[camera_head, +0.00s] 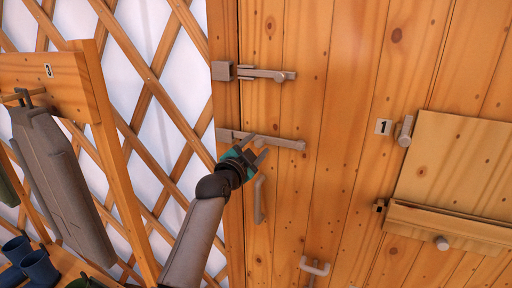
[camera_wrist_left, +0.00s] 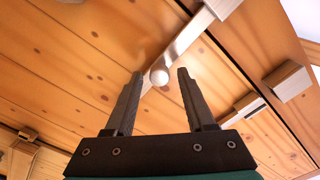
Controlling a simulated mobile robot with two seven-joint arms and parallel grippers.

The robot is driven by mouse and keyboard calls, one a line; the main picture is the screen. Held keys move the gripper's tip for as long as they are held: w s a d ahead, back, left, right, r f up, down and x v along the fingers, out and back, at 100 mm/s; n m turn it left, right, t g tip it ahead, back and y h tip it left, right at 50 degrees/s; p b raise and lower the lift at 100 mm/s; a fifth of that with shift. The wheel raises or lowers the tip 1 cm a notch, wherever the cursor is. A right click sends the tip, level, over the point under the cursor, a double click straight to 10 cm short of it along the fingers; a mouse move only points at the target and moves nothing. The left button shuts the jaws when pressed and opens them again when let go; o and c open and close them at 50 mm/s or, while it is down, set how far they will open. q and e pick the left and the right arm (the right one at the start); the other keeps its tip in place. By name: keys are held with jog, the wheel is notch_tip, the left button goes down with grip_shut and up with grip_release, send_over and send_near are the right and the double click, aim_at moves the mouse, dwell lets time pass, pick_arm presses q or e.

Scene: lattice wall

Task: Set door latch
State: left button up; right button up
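The wooden door (camera_head: 340,110) carries an upper metal latch (camera_head: 262,74), its bar lying roughly level beside a square block at the left. A lower metal latch bar (camera_head: 285,143) also lies nearly level across the door edge. My left gripper (camera_head: 257,151) is at the lower bar, its fingers apart and partly overlapping it in the head view; contact cannot be told. In the left wrist view, the open fingers (camera_wrist_left: 158,88) stand either side of a round knob (camera_wrist_left: 160,76) on a metal bar (camera_wrist_left: 187,38). Nothing appears gripped. My right gripper is out of view.
A vertical handle (camera_head: 259,203) sits just below the left gripper, with another handle (camera_head: 315,267) lower right. A wooden flap (camera_head: 455,170) projects at the right. A rack (camera_head: 45,75) with a hanging grey garment (camera_head: 62,185) and blue boots (camera_head: 40,268) stand left.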

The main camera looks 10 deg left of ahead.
pick_arm(q)
grip_shut()
dwell(1.2)
